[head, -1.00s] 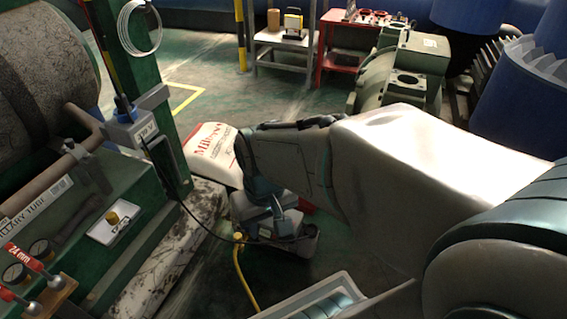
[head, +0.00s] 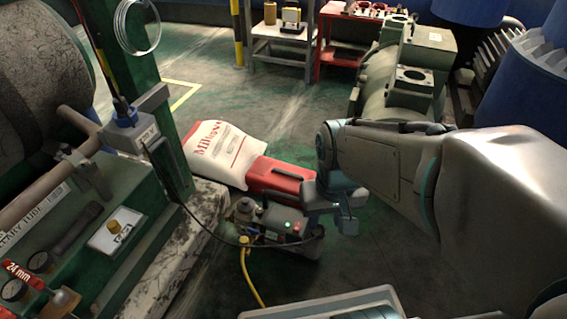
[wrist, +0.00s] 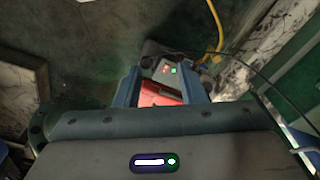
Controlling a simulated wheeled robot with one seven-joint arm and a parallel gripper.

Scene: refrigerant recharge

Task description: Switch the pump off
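The pump (head: 276,178) stands low on the floor, with a red body and a grey panel at its near end. The panel carries a bright green light (head: 289,224) and a red button or light (head: 297,228). In the wrist view the green light (wrist: 173,70) and red one (wrist: 166,69) show just beyond my fingers. My gripper (head: 328,212) is above and right of the panel in the head view. In the wrist view its two blue fingers (wrist: 162,84) are apart, with red pump body visible between them and nothing held. Whether a finger touches the pump is unclear.
A white sack (head: 222,155) lies behind the pump. A yellow hose (head: 248,275) and dark cable run at its left, near the green machine frame (head: 140,195). A green compressor (head: 385,85) stands behind my arm. Open floor lies behind the sack.

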